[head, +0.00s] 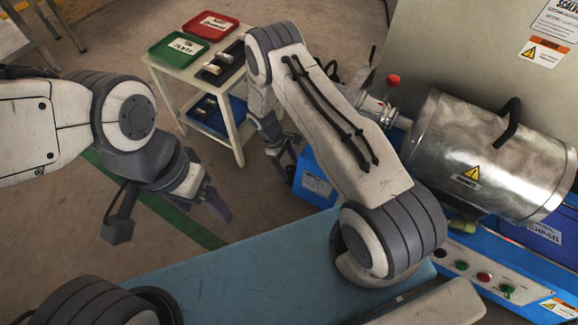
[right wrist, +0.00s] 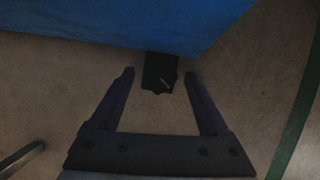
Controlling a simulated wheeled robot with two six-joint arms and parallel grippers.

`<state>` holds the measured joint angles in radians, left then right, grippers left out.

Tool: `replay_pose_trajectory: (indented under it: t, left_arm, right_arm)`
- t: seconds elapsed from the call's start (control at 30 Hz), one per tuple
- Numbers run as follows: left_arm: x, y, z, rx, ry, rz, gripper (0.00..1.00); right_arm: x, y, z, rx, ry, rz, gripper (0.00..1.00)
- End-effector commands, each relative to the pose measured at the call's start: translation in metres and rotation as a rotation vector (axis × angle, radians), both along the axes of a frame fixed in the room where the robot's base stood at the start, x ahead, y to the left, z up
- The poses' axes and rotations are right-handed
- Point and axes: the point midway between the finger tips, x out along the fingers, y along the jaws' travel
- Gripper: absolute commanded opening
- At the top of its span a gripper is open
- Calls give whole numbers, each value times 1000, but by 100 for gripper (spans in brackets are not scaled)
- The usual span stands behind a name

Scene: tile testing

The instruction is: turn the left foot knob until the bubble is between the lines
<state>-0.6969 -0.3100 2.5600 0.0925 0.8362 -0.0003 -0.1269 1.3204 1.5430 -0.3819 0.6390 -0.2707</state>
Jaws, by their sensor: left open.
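In the right wrist view a black foot knob (right wrist: 160,73) with a pale mark on it shows below the edge of the blue machine base (right wrist: 150,25). My right gripper (right wrist: 159,75) is open, with its two fingers apart and the knob seen between the tips. I cannot tell whether the fingers are level with the knob. In the head view my right gripper (head: 287,158) is low beside the left end of the blue base (head: 318,182), and the knob is not visible there. My left gripper (head: 217,204) is open and empty over the floor. No bubble or lines are visible.
A metal drum (head: 490,155) with a black handle stands on the machine, above a panel of buttons (head: 484,277). A white cart (head: 168,66) with a red tray (head: 210,25) and a green tray (head: 178,49) stands at the back. A green floor line (head: 185,222) crosses open floor.

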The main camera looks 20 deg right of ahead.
Motion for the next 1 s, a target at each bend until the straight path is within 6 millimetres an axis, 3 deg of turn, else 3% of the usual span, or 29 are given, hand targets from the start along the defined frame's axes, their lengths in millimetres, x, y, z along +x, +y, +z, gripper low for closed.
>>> replay_pose_trajectory:
  t: [0.03,0.1,0.2,0.5,0.7,0.73,0.77,0.8,1.0]
  left_arm:
    - [0,0,0,0,0,0,81]
    - [0,0,0,0,0,0,81]
    - [0,0,0,0,0,0,81]
    - [0,0,8,0,0,0,81]
    - [0,0,7,0,0,0,81]
    - [0,0,7,0,0,0,81]
    - [0,0,7,0,0,0,81]
    - [0,0,7,0,0,0,81]
    - [0,0,7,0,0,0,81]
  right_arm:
    - [0,0,0,0,0,0,59]
    - [0,0,0,0,0,0,32]
    - [0,0,0,0,0,0,0]
    - [1,-1,1,0,0,-140,0]
    - [1,0,0,0,0,-138,0]
    - [1,0,0,0,0,-138,63]
    - [1,0,0,1,0,-137,75]
    - [1,0,0,0,0,-136,82]
    - [1,-1,0,0,0,-136,82]
